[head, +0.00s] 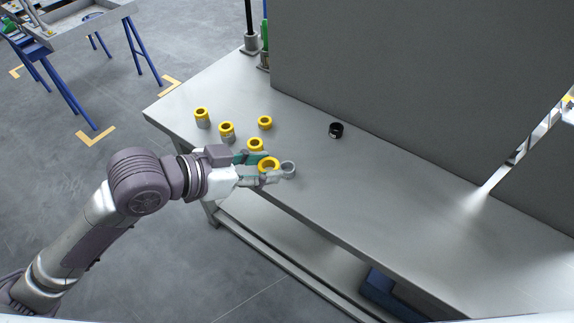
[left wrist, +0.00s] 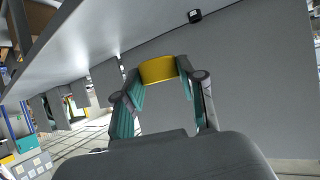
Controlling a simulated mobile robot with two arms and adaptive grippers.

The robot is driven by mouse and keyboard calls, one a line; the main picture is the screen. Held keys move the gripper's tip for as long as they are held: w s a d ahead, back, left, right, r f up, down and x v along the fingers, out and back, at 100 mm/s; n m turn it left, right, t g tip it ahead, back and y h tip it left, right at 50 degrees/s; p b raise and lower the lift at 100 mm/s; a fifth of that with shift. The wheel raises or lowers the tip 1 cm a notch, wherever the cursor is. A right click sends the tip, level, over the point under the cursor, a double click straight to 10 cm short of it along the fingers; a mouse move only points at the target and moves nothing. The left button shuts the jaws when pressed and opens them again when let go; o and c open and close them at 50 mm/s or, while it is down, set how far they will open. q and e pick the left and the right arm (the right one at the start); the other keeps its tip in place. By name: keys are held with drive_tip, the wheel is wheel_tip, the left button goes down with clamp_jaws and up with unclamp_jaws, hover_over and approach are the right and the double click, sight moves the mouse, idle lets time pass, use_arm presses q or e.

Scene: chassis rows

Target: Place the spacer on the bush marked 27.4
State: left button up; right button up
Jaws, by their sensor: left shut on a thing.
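My left gripper (head: 271,170) is shut on a yellow ring (head: 269,162), apparently the spacer, near the table's front edge. In the left wrist view the yellow ring (left wrist: 158,70) sits between the two fingertips. A grey ring-shaped top (head: 288,167), perhaps a bare bush, shows just right of the fingertips; I cannot tell whether they touch. Grey bushes with yellow tops stand at the left (head: 202,122) and nearer the gripper (head: 227,137). Two more yellow-topped pieces are at the back (head: 265,122) and just behind the gripper (head: 255,144). No marking is readable. My right gripper is not in view.
A black ring-like piece (head: 336,130) lies farther back on the grey table (head: 390,190); it also shows in the left wrist view (left wrist: 195,16). A tall grey panel (head: 390,85) closes the back. The table's right side is clear.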

use_arm(q)
drive_tip(key=shift+w+d+f, duration=0.1)
drive_tip(key=shift+w+f, duration=0.1)
drive_tip(key=w+d+f, duration=0.1)
drive_tip(key=w+f, duration=0.2)
drive_tip(key=w+d+f, duration=0.1)
drive_tip(key=w+f, duration=0.3)
drive_tip(key=w+d+f, duration=0.1)
drive_tip(key=w+f, duration=0.2)
drive_tip(key=shift+w+d+f, duration=0.2)
drive_tip(key=shift+d+f, duration=0.05)
drive_tip(key=shift+f, duration=0.05)
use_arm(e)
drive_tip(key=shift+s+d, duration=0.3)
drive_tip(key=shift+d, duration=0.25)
use_arm(q)
drive_tip(key=shift+f+b, duration=0.3)
drive_tip(key=shift+f, duration=0.25)
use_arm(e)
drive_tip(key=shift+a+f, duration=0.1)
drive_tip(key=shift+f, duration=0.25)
use_arm(q)
drive_tip(key=o, duration=1.1)
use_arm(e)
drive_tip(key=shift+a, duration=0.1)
